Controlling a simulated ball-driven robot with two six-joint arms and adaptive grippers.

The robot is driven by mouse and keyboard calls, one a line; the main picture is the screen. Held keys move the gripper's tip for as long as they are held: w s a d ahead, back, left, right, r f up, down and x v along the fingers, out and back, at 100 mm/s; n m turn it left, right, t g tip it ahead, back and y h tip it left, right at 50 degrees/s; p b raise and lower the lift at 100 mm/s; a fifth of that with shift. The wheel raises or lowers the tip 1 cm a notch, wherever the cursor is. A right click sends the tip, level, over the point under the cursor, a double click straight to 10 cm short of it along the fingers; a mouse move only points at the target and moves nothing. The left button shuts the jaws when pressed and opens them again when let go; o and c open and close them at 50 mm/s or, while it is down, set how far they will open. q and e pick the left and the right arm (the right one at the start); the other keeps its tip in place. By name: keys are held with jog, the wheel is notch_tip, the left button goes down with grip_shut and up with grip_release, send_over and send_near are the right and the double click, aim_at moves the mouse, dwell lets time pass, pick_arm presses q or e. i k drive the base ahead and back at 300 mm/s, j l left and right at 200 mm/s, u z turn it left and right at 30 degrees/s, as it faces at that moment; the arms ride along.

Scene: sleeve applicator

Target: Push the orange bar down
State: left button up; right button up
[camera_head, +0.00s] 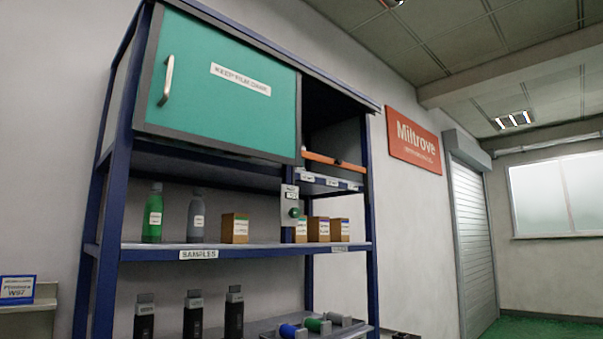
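The orange bar (334,161) sits in the open bay at the upper right of a blue shelving rack. It runs across the bay, tilted slightly down to the right, just above a labelled shelf edge (335,183). Its left end meets the edge of the teal door (222,90), and what lies behind that door is hidden. A green round button (294,212) on a light control plate sits below the bar's left end. Neither of my grippers shows in the head view.
The rack's middle shelf (230,252) holds a green bottle (153,215), a grey bottle (196,218) and several brown boxes. A red sign (413,139) hangs on the right wall. The floor by the shutter (472,235) looks clear.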

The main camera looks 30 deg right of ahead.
aim_at(310, 156)
jog(key=z, duration=0.9)
jog(key=l+u, duration=0.2)
jog(key=l, duration=0.5)
jog(key=k+l+u, duration=0.2)
jog(key=l, duration=0.5)
jog(key=i, duration=0.1)
